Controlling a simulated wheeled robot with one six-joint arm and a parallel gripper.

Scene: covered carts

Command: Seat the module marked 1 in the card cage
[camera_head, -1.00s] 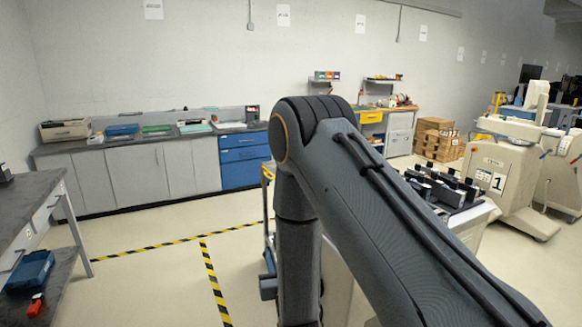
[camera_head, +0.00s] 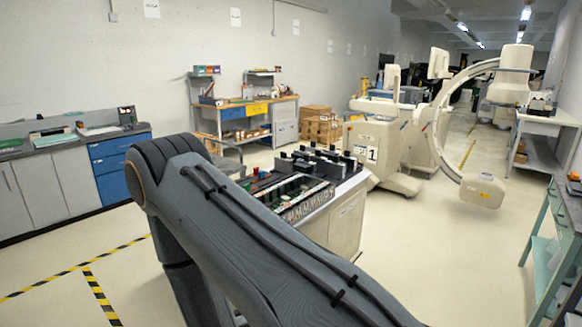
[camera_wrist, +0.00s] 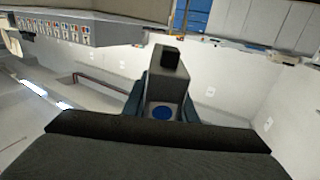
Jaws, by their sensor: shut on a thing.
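My gripper (camera_wrist: 162,105) shows in the wrist view, shut on a grey block-like module (camera_wrist: 163,88) with a dark end; a finger lies on each side. I cannot read a number on it. In the head view, the card cage (camera_head: 292,204) lies on top of a pale cart, with green boards and a row of light card fronts. My arm hides its near left part and the gripper. In the wrist view, a row of light fronts with red marks (camera_wrist: 75,32) shows at upper left, apart from the held module.
Black upright holders (camera_head: 318,160) stand on the cart behind the cage. A cream machine (camera_head: 385,145) with a "1" label stands behind right. Blue drawers (camera_head: 113,163) and a workbench (camera_head: 245,112) line the wall. A green-legged table (camera_head: 545,245) is at right; floor between is clear.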

